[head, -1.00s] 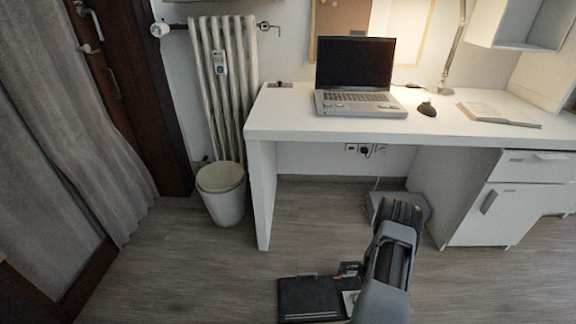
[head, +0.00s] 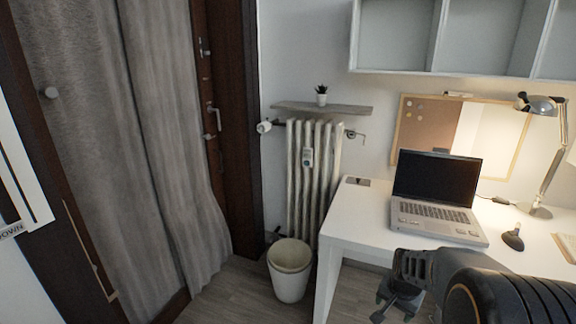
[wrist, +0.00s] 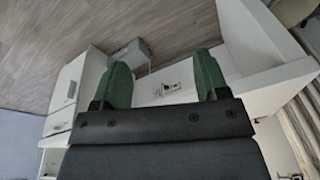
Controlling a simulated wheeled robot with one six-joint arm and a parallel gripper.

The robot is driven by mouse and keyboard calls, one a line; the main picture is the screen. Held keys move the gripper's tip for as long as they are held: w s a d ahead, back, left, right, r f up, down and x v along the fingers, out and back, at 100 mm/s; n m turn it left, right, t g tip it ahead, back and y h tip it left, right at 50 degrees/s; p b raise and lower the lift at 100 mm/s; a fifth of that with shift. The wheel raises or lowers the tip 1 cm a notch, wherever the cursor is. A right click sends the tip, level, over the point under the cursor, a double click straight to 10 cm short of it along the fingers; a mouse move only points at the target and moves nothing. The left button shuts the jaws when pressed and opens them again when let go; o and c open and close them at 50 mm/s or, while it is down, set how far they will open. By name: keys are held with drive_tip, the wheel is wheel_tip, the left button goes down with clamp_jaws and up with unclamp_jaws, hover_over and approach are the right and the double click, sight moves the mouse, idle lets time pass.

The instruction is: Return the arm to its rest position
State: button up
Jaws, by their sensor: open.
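My arm is raised in the lower right of the head view, in front of the white desk (head: 350,222). My gripper (head: 397,299) hangs at its end, below the level of the desk top, partly hidden by my own arm. In the wrist view, my gripper (wrist: 162,72) shows two green-padded fingers spread apart. Nothing is between them. The desk's underside, drawers and wall sockets (wrist: 167,88) appear upside down beyond the fingers.
A laptop (head: 438,205) and a mouse (head: 513,238) are on the desk. A lamp (head: 547,165) stands at the right. A bin (head: 289,282) and a radiator (head: 314,170) are left of the desk. A grey curtain (head: 165,140) hangs at the left.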

drive_tip(key=s+a+r+n+p, duration=0.2)
drive_tip(key=s+a+r+p, duration=0.1)
drive_tip(key=r, duration=0.5)
drive_tip(key=s+a+r+n+t+p, duration=0.1)
drive_tip(key=s+a+r+n+p, duration=0.2)
drive_tip(key=r, duration=0.4)
drive_tip(key=s+a+r+n+p, duration=0.3)
drive_tip(key=s+a+r+p, duration=0.2)
drive_tip(key=r, duration=0.3)
drive_tip(key=shift+s+a+r+y, duration=0.15)
drive_tip(key=shift+s+r+y, duration=0.15)
drive_tip(key=shift+s, duration=0.2)
drive_tip(key=shift+s+a+r+n+p, duration=0.15)
drive_tip(key=shift+s+n+p, duration=0.15)
drive_tip(key=shift+c, duration=0.3)
